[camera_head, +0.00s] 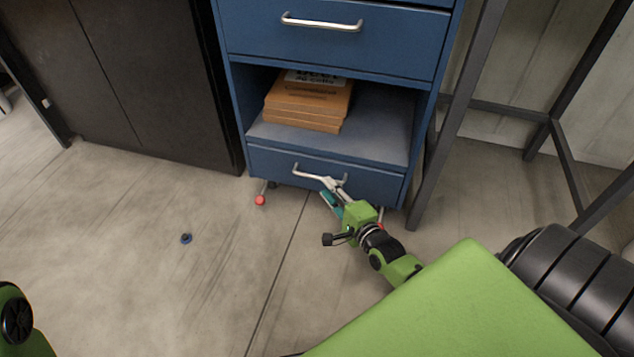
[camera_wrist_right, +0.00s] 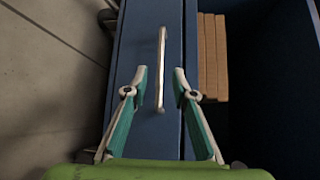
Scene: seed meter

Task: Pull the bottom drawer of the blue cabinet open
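The blue cabinet (camera_head: 233,100) stands at the top middle of the head view. Its bottom drawer (camera_head: 375,187) looks closed, with a metal bar handle (camera_head: 303,173) that is partly covered by my gripper. My right gripper (camera_head: 333,184) is at the drawer front. In the right wrist view the fingers (camera_wrist_right: 160,78) are apart, one on each side of the handle (camera_wrist_right: 161,60), with gaps between them and the bar. The drawer front (camera_wrist_right: 140,50) fills the middle there. My left gripper is not in view; only a green part of my left arm shows at the lower left.
Orange-brown boxes (camera_head: 308,101) sit on the open shelf above the drawer. A black cabinet (camera_head: 150,70) stands on the left and a dark metal frame (camera_head: 460,100) on the right.

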